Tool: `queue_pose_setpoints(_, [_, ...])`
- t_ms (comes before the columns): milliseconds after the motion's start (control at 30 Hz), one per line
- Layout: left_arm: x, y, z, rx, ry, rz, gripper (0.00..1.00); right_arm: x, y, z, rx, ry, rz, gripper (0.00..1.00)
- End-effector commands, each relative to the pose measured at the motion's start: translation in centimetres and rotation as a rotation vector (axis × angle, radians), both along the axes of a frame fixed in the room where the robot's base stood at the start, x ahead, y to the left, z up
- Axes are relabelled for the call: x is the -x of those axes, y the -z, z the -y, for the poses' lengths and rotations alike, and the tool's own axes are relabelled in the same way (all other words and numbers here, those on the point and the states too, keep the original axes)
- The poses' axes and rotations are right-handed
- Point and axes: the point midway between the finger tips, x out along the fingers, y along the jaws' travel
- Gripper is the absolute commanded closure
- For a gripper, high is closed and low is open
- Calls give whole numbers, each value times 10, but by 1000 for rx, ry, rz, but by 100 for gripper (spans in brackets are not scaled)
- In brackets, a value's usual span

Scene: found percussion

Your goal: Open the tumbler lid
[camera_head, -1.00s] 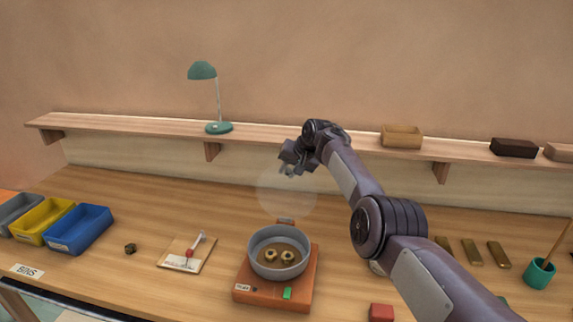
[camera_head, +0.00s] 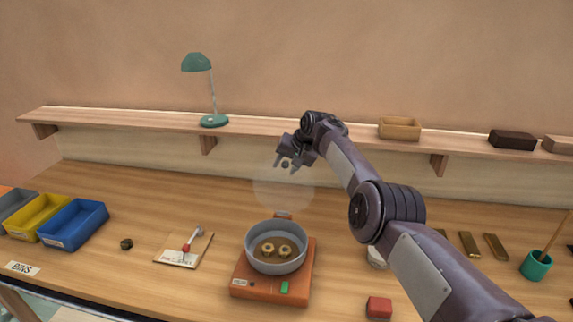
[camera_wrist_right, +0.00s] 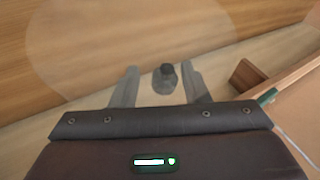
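The tumbler is a grey round pan (camera_head: 276,262) on an orange base (camera_head: 262,287), with two ring-shaped pieces inside. Its see-through lid (camera_head: 283,195) stands raised above the back hinge block (camera_head: 284,215), so the pan is uncovered. My right gripper (camera_head: 286,166) is at the lid's upper edge, its fingers spread. In the right wrist view the fingers (camera_wrist_right: 160,88) are on either side of a dark knob (camera_wrist_right: 165,77), apart from it at least on the left. The lid (camera_wrist_right: 85,60) shows there as a faint disc. My left gripper is out of view.
A shelf (camera_head: 270,129) with a green lamp (camera_head: 198,63) and a tan box (camera_head: 400,128) runs behind the gripper. Left are bins (camera_head: 72,232) and a card with a red-and-white tool (camera_head: 186,248). Right are a red block (camera_head: 379,306) and a green cup (camera_head: 536,265).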

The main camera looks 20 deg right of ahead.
Motion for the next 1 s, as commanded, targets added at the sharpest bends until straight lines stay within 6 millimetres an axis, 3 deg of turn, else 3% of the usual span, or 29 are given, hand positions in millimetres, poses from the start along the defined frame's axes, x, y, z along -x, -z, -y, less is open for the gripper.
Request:
queue_pose_setpoints(167, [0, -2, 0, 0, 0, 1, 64, 1, -2, 0, -2, 0, 1, 59])
queue_pose_setpoints(467, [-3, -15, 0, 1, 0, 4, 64, 14, -26, 7, 3, 2, 4, 59])
queue_pose_setpoints(800, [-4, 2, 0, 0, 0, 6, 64, 35, -58, 15, 0, -1, 3, 59])
queue_pose_setpoints(1000, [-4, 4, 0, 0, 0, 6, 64, 40, -66, 17, 1, 0, 1, 59])
